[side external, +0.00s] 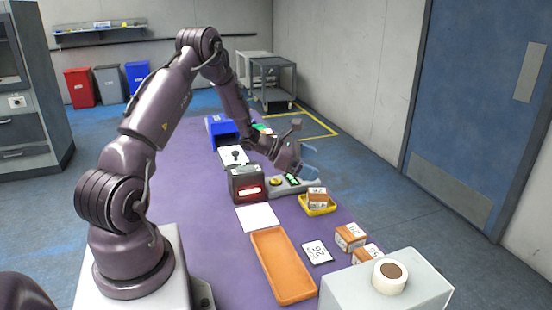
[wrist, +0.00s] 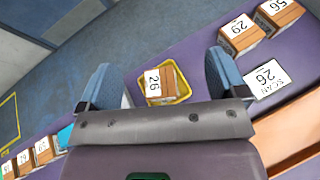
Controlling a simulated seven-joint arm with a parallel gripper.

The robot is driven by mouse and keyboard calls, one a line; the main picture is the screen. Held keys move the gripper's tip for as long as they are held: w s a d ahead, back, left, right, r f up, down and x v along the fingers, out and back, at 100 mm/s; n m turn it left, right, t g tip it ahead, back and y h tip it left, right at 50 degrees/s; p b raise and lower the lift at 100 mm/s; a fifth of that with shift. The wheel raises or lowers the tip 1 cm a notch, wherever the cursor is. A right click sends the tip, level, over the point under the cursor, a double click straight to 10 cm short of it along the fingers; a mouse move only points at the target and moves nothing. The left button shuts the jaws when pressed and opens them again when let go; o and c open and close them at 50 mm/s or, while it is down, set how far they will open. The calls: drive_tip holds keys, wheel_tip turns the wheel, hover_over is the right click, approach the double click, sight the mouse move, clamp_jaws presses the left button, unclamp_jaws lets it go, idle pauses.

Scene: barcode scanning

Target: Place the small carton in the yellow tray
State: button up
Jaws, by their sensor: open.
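The small carton (side external: 317,196) is a brown box with a white label on top. It sits in the small yellow tray (side external: 320,211) on the right side of the purple table. In the wrist view the carton (wrist: 160,80) shows the number 26, with the yellow tray's rim (wrist: 185,92) around it. My gripper (side external: 305,160) is above the table, behind and left of the tray. In the wrist view its two blue fingers (wrist: 155,82) are wide apart with nothing between them, and the carton lies beyond them, apart from both.
Cartons labelled 29 (wrist: 240,35) and 56 (wrist: 278,14) stand near a white card (side external: 317,252) reading 26. An orange tray (side external: 283,264) lies at the front. A dark scanner box (side external: 246,183) and a blue bin (side external: 222,131) stand farther back. A white sheet (side external: 257,218) lies flat.

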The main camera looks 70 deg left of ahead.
drive_tip(key=s+d+r+m+g+h, duration=0.1)
drive_tip(key=s+d+r+m+g, duration=0.25)
drive_tip(key=d+r+m, duration=0.55)
drive_tip(key=s+d+r+m+g+h, duration=0.1)
drive_tip(key=s+d+r+m+g, duration=0.25)
drive_tip(key=d+r+m, duration=0.55)
drive_tip(key=s+d+r+m+y, duration=0.1)
drive_tip(key=s+d+m+y, duration=0.2)
drive_tip(key=s+m, duration=0.3)
drive_tip(key=s+d+r+m+y, duration=0.2)
drive_tip(key=s+m, duration=0.4)
drive_tip(key=s, duration=0.4)
drive_tip(key=shift+d+m+y, duration=0.4)
drive_tip(key=shift+d+y, duration=0.4)
drive_tip(key=shift+d, duration=0.3)
